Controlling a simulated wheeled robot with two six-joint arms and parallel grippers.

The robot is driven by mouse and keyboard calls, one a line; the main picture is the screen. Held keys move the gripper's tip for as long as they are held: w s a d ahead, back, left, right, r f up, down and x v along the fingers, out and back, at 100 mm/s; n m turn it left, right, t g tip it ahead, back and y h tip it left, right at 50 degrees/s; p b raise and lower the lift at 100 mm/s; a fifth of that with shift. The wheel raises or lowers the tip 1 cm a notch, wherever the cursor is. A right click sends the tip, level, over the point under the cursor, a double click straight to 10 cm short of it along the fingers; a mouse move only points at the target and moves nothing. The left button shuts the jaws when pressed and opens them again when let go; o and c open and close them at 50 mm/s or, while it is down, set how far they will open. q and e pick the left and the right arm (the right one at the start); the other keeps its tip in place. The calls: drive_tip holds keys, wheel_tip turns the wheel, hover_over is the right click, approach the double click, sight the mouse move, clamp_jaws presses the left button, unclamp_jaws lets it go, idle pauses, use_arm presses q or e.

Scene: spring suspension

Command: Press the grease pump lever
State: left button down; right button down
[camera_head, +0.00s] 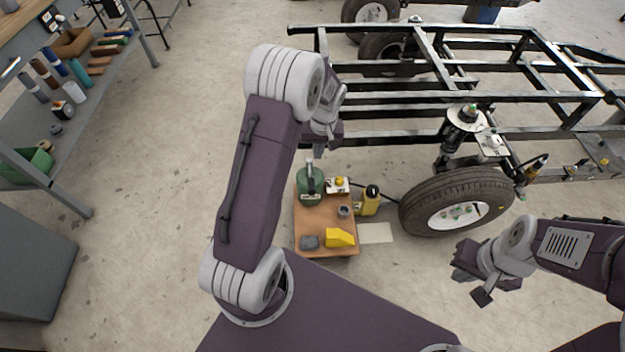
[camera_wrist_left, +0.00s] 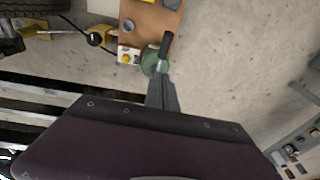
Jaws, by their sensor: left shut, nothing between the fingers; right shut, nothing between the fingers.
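The green grease pump (camera_head: 304,192) stands on the far left part of a small wooden-topped cart, with its lever (camera_head: 310,175) and dark handle on top. The pump also shows in the left wrist view (camera_wrist_left: 150,64), where the black lever handle (camera_wrist_left: 166,45) points away from my gripper. My left gripper (camera_head: 319,151) is shut and empty, pointing down just beyond the pump; in the left wrist view its fingertips (camera_wrist_left: 158,78) overlap the pump's near edge. I cannot tell whether they touch it. My right gripper (camera_head: 474,280) is shut and empty, right of the cart over the floor.
The cart top (camera_head: 312,222) also bears a yellow block (camera_head: 339,238), a grey piece (camera_head: 309,242) and a small cup (camera_head: 343,211). A yellow canister (camera_head: 368,203) stands beside it. The wheel (camera_head: 457,202) and black chassis frame (camera_head: 420,98) lie to the right and beyond.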

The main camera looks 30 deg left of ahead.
use_arm(q)
drive_tip(key=b, duration=0.7)
hover_over(314, 193)
drive_tip(key=w+a, duration=0.2)
drive_tip(key=w, duration=0.2)
wheel_tip(314, 193, down, 12)
drive_tip(key=shift+s+f, duration=0.1)
drive_tip(key=shift+f, duration=0.1)
drive_tip(key=shift+s+f, duration=0.35)
drive_tip(key=shift+f, duration=0.25)
drive_tip(key=shift+f, duration=0.1)
drive_tip(key=shift+s+d+f+b, duration=0.2)
drive_tip(key=shift+s+f+b, duration=0.15)
drive_tip(key=shift+f+b, duration=0.2)
drive_tip(key=f+b, duration=0.1)
drive_tip(key=s+f+b, duration=0.1)
drive_tip(key=f, duration=0.1)
drive_tip(key=d+f+b, duration=0.1)
drive_tip(key=f, duration=0.1)
drive_tip(key=shift+s+f, duration=0.1)
drive_tip(key=shift+s, duration=0.25)
drive_tip(key=f+b, duration=0.2)
drive_tip(key=shift+s+d+f, duration=0.2)
drive_tip(key=shift+s+f, duration=0.1)
drive_tip(key=shift+f, duration=0.05)
